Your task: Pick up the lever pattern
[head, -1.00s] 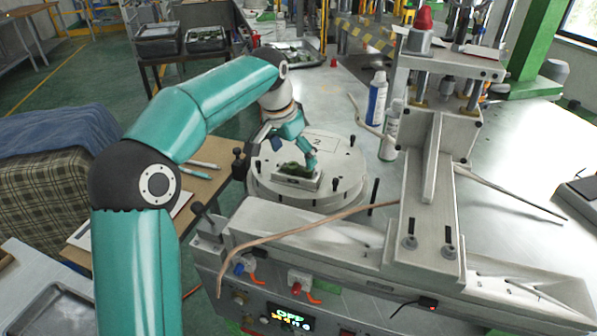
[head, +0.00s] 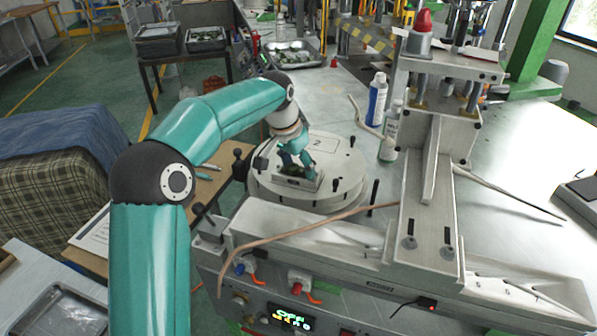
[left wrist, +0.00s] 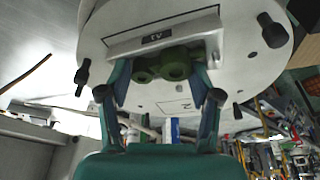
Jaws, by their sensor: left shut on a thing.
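The lever pattern (head: 291,171) is a small dark green piece at the white mould block on the round turntable. In the left wrist view the green pattern (left wrist: 168,64) shows two round bosses between my fingers. The mould block (head: 298,184) also shows in the left wrist view (left wrist: 150,45). My left gripper (head: 297,168) reaches down from above and is shut on the pattern, one finger on each side; it also shows in the left wrist view (left wrist: 163,78). I cannot tell whether the pattern is clear of the block. My right gripper is not in view.
The turntable (head: 330,190) carries upright black pegs around its rim. The wax press (head: 435,150) stands close on the right, with a copper-coloured tube (head: 310,222) in front.

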